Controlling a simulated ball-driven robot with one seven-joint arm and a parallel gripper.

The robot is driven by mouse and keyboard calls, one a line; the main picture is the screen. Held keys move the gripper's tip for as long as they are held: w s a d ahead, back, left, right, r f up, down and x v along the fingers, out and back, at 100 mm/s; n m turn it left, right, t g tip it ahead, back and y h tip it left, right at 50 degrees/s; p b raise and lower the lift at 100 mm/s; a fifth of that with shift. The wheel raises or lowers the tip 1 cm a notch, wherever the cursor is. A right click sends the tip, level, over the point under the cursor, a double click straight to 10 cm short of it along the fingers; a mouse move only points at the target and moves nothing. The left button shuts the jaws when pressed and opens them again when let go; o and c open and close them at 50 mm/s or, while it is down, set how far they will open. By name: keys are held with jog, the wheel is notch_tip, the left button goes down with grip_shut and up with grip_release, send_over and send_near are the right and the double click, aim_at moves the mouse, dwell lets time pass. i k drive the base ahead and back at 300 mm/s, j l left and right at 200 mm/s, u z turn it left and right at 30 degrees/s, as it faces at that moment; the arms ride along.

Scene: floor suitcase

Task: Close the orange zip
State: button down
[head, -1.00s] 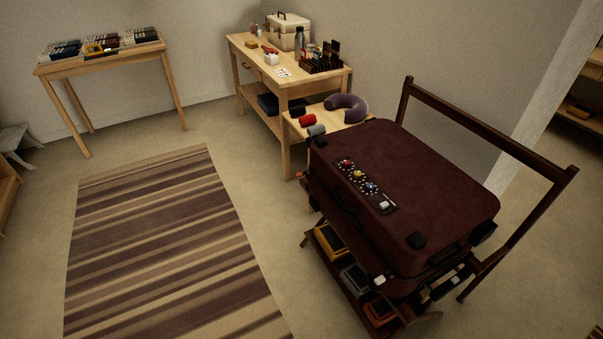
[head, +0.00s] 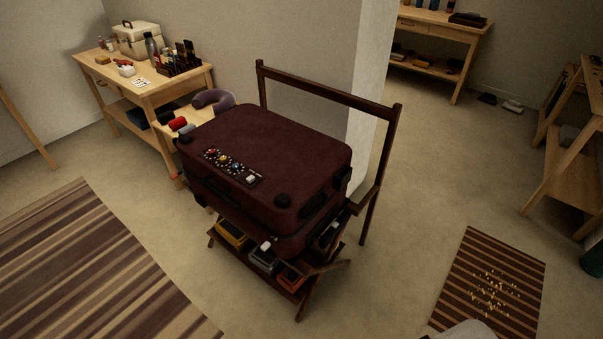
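The dark red suitcase (head: 280,143) lies flat and looks shut on a dark wooden stand (head: 330,98). A strip of small coloured dials (head: 232,165) sits on its lid, with a white piece at one end. An orange zip cannot be picked out on the suitcase at this size. An orange box-like item (head: 291,275) lies on the stand's low shelf below the suitcase, beside a grey one (head: 263,259) and a yellow one (head: 231,233). My gripper is not in view.
A workbench (head: 150,92) stands behind left, with a low side shelf holding a neck pillow (head: 214,100). A striped rug (head: 95,265) covers the floor at left. A smaller rug with scattered bits (head: 490,285) lies at right. Bare floor lies between it and the stand.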

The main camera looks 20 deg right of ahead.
aim_at(175, 176)
jog(key=i+l+u, duration=0.15)
jog(key=i+u, duration=0.35)
jog(key=i+j, duration=0.2)
jog(key=i, duration=0.25)
jog(key=i+j+z, duration=0.1)
jog(key=i, duration=0.4)
